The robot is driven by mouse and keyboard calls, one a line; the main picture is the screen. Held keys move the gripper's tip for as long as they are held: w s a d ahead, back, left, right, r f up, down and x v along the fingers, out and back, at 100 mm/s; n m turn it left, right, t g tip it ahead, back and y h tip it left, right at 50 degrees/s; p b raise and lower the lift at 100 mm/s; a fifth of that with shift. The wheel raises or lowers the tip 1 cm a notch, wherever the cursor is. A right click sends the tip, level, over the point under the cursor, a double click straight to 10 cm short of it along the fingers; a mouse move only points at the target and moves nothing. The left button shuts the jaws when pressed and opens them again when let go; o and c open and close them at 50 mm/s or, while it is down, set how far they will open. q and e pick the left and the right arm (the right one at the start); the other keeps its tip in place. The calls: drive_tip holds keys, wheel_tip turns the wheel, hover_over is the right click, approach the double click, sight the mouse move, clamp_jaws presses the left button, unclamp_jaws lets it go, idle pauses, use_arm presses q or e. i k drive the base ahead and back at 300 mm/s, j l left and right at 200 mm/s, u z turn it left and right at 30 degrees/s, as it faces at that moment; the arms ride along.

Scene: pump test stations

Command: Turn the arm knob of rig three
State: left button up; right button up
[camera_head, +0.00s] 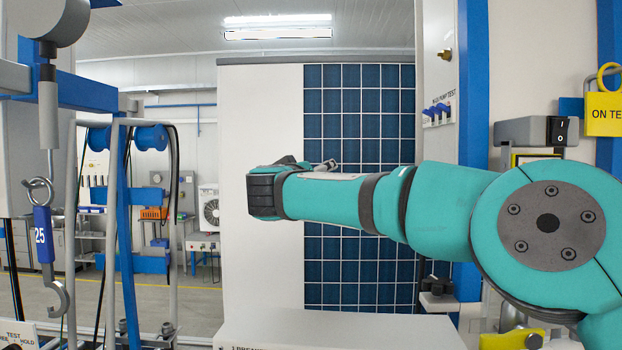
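My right arm comes in from the right and reaches across the middle of the view. Its dark end (266,191) is in front of a white panel, left of a blue-tiled panel. The fingers are not clear, so I cannot tell whether this gripper is open or shut. My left gripper is not in view. I cannot make out a knob marked for rig three. A grey box with a black rocker switch (558,130) is at the right.
A metal hook (55,287) with a blue tag hangs at the left, beside a blue and grey frame (125,230). A yellow "ON TEST" tag (604,114) hangs at the right edge. A white surface (340,328) lies below my arm. Open floor shows at the left.

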sight(438, 286)
drive_tip(key=k+j, duration=0.75)
drive_tip(key=k, duration=0.15)
